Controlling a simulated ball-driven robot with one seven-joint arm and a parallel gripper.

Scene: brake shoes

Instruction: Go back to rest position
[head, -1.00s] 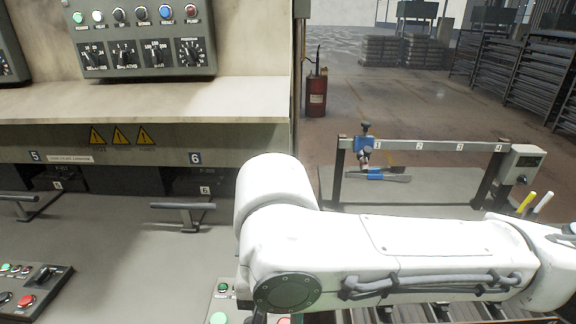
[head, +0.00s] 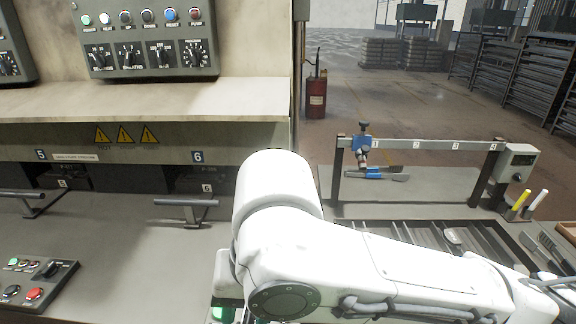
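My white arm fills the lower middle of the head view and runs down to the right. Its far end leaves the frame at the lower right edge. My gripper is outside the picture, so its fingers and anything in them are hidden.
A grey press bench with drawer handles (head: 186,208) and a control box (head: 36,280) is on the left. A rail frame (head: 425,145) with a blue clamp (head: 363,143) and a blue-handled tool (head: 384,173) stands behind my arm. A slotted tray (head: 480,238) lies right. A red extinguisher (head: 316,97) stands behind.

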